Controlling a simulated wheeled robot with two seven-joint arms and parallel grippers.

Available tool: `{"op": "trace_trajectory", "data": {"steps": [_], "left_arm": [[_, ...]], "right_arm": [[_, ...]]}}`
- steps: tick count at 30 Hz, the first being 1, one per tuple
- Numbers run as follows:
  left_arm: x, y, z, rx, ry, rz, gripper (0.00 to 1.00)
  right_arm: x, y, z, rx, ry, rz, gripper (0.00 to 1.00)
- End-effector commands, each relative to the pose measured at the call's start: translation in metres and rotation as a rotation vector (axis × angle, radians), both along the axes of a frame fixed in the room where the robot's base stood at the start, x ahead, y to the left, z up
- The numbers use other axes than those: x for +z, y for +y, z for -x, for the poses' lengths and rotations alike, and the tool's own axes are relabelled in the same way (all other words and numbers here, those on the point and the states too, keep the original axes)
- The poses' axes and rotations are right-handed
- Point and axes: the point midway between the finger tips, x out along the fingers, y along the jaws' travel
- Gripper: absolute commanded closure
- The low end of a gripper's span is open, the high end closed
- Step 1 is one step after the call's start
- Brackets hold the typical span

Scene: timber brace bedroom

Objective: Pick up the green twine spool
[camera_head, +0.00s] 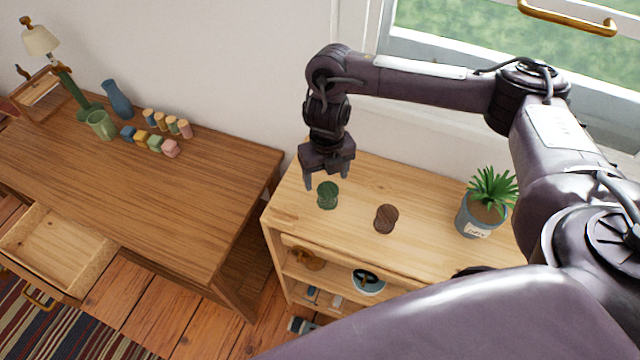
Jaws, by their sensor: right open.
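The green twine spool (327,196) stands upright on the top of the light wooden shelf unit (438,255), toward its left end. My right gripper (326,182) points down from above at the spool. Its jaws are open, with one fingertip left of the spool and the other near its upper right in the picture. I cannot tell whether the fingers touch the spool or how far above it they are. My left gripper is not in view.
A brown spool (386,218) stands right of the green one, and a potted plant (484,214) further right. A darker desk (190,200) with small colored blocks, a green mug (101,125) and a blue vase (117,99) is at left. Its drawer (58,251) is pulled out.

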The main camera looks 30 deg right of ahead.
Motion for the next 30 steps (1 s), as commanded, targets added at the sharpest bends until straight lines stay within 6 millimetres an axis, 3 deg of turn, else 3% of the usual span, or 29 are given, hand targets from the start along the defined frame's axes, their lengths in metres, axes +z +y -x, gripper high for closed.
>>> {"op": "trace_trajectory", "data": {"steps": [3,5,14,24,30], "left_arm": [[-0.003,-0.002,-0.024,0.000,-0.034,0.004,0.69],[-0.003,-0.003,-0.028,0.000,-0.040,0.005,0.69],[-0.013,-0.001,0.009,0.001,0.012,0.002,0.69],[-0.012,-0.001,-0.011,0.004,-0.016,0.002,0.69],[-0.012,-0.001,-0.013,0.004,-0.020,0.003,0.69]], "right_arm": [[-0.015,0.000,0.001,-0.001,0.004,-0.001,0.31],[-0.020,0.000,0.001,-0.002,0.004,-0.001,0.31],[-0.058,0.001,-0.003,-0.002,0.005,-0.003,0.31],[-0.067,0.001,-0.004,-0.001,0.001,-0.001,0.31],[-0.067,0.001,-0.004,-0.001,0.001,-0.001,0.54]]}}
